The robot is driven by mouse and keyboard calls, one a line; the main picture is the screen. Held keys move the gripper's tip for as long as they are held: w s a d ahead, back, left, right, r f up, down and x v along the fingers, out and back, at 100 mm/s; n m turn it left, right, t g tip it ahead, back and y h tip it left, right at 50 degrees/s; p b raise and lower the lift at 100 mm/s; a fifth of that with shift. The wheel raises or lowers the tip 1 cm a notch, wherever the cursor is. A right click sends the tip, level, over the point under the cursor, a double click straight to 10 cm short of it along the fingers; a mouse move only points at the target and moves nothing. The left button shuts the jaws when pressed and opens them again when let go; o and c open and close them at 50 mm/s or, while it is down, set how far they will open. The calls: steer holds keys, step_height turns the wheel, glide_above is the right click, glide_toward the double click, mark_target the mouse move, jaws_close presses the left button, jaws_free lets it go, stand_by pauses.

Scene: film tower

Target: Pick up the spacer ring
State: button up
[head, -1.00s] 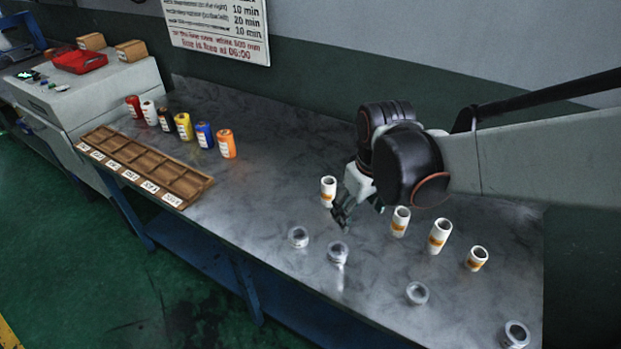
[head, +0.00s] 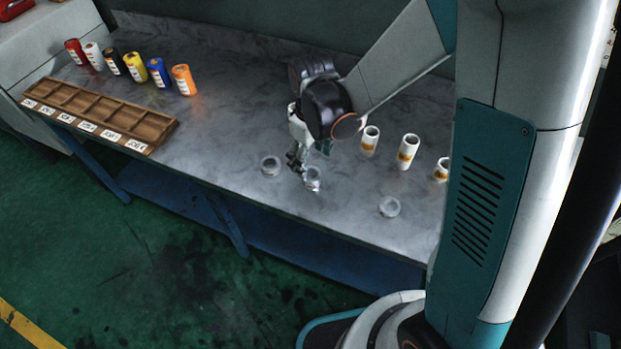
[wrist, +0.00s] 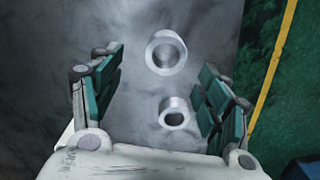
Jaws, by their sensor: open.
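Several short grey metallic rings stand apart along the front of the metal bench; I cannot tell which is the spacer ring. In the head view one ring (head: 313,185) is right under my gripper (head: 300,163), and another ring (head: 270,159) is just left of it. A third ring (head: 389,213) is farther right. In the wrist view my gripper (wrist: 163,93) is open and empty. One ring (wrist: 174,104) shows between its fingers, nearer the right one. A wider-looking ring (wrist: 152,54) shows beyond, at the top. The fingertips look above the rings, touching none.
White canisters with orange bands (head: 408,152) stand right of my gripper. Coloured canisters (head: 157,72) stand at the back left, by a wooden compartment tray (head: 150,131) with labels. The bench (head: 225,125) is clear between tray and rings. The wall closes the back.

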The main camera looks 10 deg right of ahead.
mark_target(311, 174)
steer(key=shift+s+a+f+b, duration=0.15)
steer(key=shift+f+b, duration=0.6)
steer(key=shift+f, duration=0.9)
steer(key=shift+s+d+f+b, duration=0.1)
steer(key=shift+s+f+b, duration=0.15)
steer(key=shift+f+b, duration=0.95)
steer(key=shift+f+p, duration=0.35)
steer(key=shift+p, duration=0.15)
steer(key=c, duration=1.2)
